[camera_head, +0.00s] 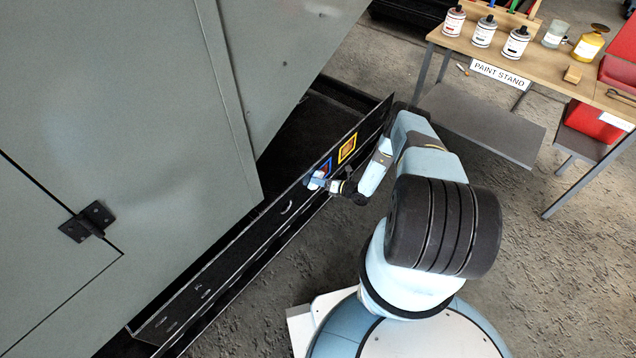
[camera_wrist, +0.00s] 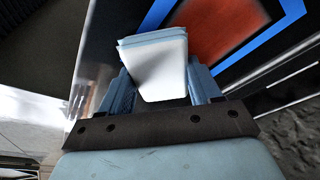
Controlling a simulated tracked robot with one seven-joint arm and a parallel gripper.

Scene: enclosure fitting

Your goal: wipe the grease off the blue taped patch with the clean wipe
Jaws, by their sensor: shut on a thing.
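The blue taped patch (camera_wrist: 288,34) shows in the wrist view as a blue tape border around a smeared reddish-brown area (camera_wrist: 222,28). In the head view the blue patch (camera_head: 326,167) is on the dark panel, partly hidden by my gripper. My gripper (camera_wrist: 158,88) is shut on a folded wipe (camera_wrist: 160,70), white with a pale blue edge. The wipe is in front of the patch's left part. I cannot tell whether it touches the surface. In the head view my gripper (camera_head: 322,184) is at the panel beside the patch.
A yellow taped patch (camera_head: 347,148) is just right of the blue one on the same panel. The large grey enclosure (camera_head: 120,110) stands at left. The paint stand (camera_head: 480,47) with several cans is at upper right. Bare floor (camera_head: 560,260) lies at right.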

